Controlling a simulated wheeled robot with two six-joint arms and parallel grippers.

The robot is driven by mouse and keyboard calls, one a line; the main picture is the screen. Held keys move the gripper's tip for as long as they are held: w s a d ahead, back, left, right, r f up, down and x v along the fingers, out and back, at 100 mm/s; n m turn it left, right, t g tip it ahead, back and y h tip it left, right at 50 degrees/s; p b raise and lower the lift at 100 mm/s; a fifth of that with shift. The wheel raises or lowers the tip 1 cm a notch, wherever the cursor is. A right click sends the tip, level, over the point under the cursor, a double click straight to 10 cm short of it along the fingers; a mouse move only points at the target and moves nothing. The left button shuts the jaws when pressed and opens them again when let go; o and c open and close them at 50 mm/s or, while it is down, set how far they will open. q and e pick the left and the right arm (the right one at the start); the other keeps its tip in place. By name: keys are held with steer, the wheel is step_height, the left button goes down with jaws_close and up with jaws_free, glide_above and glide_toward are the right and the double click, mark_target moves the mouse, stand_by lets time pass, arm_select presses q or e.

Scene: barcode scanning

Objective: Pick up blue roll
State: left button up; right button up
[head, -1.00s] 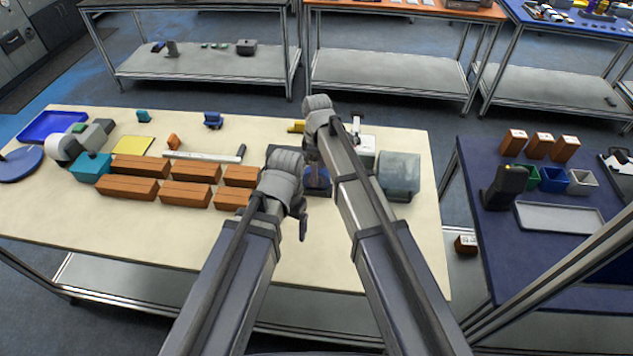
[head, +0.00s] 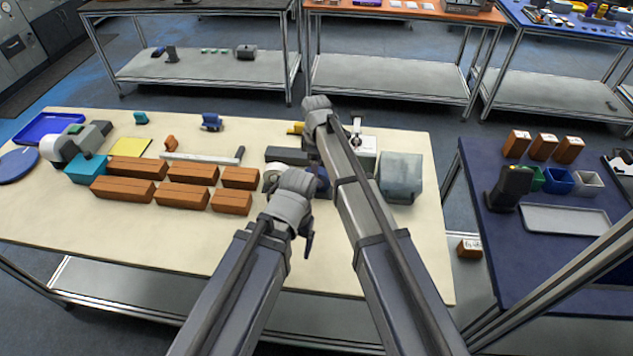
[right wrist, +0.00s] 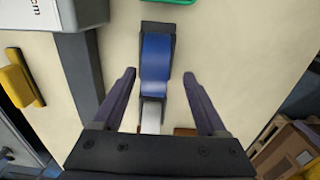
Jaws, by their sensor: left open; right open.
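The blue roll (right wrist: 156,60) lies in a dark holder in the right wrist view. It is ahead of and between the two fingers of my right gripper (right wrist: 159,85), which are apart and do not touch it. In the head view a blue patch (head: 322,181) shows between my arms, mostly hidden; I cannot tell for sure that it is the same thing. My right gripper (head: 312,135) is largely hidden by its own arm there. My left gripper (head: 305,235) is open, lower, over the front of the table, and holds nothing that I can see.
A dark bar (right wrist: 80,75) and a grey box (right wrist: 50,14) lie left of the roll in the right wrist view. Several brown boxes (head: 188,172) stand left of my arms, a grey translucent bin (head: 400,177) right of them. The table front (head: 345,265) is clear.

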arm_select(q)
steer(key=shift+f+b, duration=2.55)
steer(key=shift+f, duration=0.05)
arm_select(e)
steer(key=shift+w+f, duration=0.2)
steer(key=shift+f, duration=1.15)
steer(key=shift+w+f, duration=0.15)
steer(key=shift+f, duration=1.15)
steer(key=shift+r, duration=0.1)
jaws_close()
